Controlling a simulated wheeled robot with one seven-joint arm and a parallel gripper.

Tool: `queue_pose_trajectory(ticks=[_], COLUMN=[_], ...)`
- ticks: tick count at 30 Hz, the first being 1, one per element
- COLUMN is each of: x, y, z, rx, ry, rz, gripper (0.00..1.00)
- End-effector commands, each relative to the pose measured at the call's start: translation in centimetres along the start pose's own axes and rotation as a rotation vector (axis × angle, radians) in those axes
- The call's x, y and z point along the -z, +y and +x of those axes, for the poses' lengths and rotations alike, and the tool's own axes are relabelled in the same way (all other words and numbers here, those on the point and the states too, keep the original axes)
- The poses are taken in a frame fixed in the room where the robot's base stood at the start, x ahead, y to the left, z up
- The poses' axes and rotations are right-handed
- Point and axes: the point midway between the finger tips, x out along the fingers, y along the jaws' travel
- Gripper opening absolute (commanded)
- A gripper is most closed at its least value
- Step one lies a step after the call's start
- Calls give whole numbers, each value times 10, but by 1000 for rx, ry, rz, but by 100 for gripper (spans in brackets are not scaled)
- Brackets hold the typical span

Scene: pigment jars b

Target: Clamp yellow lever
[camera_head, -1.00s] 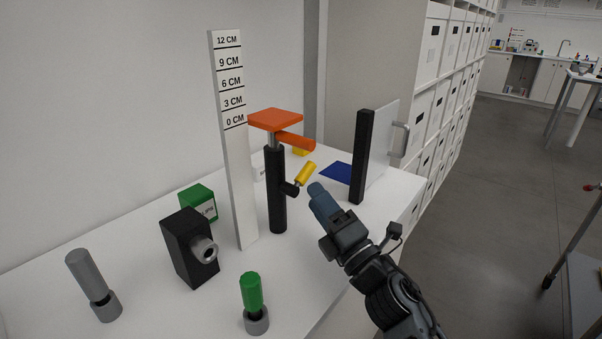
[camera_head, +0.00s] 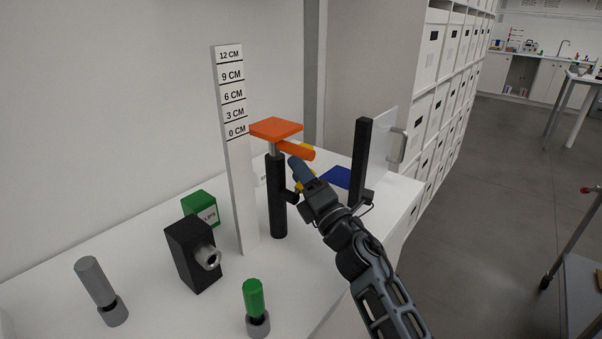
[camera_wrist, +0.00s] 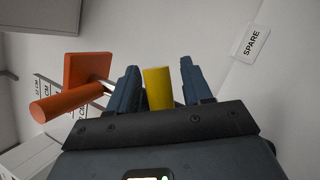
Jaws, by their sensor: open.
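The yellow lever (camera_wrist: 158,88) shows in the wrist view between the two blue fingers of my gripper (camera_wrist: 160,85). The fingers are open, with a gap visible on each side of the lever. In the head view my gripper (camera_head: 300,170) is at the black post (camera_head: 277,195) and covers most of the lever. The post carries an orange plate (camera_head: 276,128) on top and an orange handle (camera_head: 296,150) below it. In the wrist view the orange handle (camera_wrist: 68,102) and plate (camera_wrist: 88,70) are left of the fingers.
A white scale board (camera_head: 235,150) stands left of the post. A black upright (camera_head: 361,160) with a clear panel stands to the right. A black block (camera_head: 190,255), a green box (camera_head: 200,207), and green and grey cylinders occupy the table's front left.

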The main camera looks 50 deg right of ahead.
Motion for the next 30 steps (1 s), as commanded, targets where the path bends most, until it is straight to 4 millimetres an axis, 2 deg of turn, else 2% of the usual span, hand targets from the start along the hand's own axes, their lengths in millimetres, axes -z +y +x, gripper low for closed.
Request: queue_pose_trajectory(ticks=[4, 19, 30], x=[0, 0, 1], y=[0, 0, 0], z=[0, 0, -1], rx=[0, 0, -5], ry=[0, 0, 3], rz=[0, 1, -8], gripper=[48, 0, 0])
